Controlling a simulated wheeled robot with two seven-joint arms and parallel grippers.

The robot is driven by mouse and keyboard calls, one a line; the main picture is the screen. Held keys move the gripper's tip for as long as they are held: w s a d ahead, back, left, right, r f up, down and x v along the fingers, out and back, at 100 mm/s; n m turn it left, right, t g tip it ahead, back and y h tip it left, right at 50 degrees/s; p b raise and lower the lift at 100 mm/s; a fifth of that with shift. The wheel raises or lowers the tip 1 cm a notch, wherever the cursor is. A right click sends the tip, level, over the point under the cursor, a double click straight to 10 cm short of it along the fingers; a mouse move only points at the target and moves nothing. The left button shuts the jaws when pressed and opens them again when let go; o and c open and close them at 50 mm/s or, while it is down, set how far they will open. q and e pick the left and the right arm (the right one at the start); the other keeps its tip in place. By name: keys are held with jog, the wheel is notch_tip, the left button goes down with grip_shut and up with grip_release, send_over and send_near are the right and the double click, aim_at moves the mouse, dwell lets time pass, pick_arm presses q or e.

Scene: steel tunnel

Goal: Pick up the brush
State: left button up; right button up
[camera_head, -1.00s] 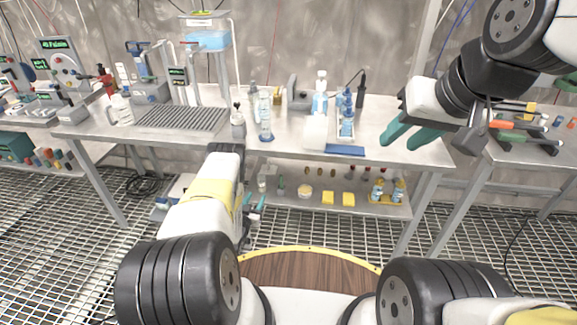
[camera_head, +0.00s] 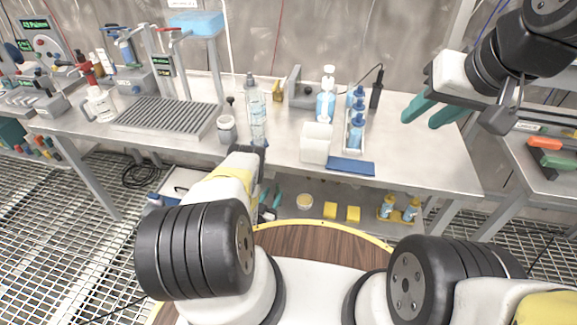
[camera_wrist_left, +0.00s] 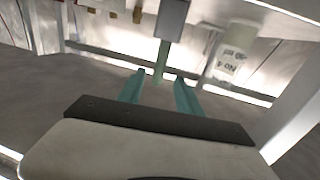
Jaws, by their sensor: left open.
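My left gripper (camera_head: 270,198) is low at the table's front edge, partly hidden behind my arm. In the left wrist view its teal fingers (camera_wrist_left: 160,80) are apart. Between and beyond the fingertips is a thin teal-green stick with a grey block (camera_wrist_left: 172,18) at its end. It may be the brush, but I cannot tell for sure. The stick shows in the gap, and I see no contact with the fingers. No clear brush shows in the head view. My right gripper (camera_head: 426,118) is open and empty above the table's right end.
The steel table (camera_head: 420,165) carries a blue flat item (camera_head: 351,166), a white box (camera_head: 316,143), a clear bottle (camera_head: 257,115) and a drain rack (camera_head: 165,118). On the shelf below are yellow blocks (camera_head: 353,214) and small bottles (camera_head: 410,210). A white labelled bottle (camera_wrist_left: 230,58) stands beside the stick.

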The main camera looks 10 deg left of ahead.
pick_arm(q)
jog(key=w+d, duration=0.1)
jog(key=w, duration=0.6)
jog(key=shift+w+d+f, duration=0.15)
jog(key=shift+w+d, duration=0.05)
jog(key=shift+d, duration=0.1)
grip_shut()
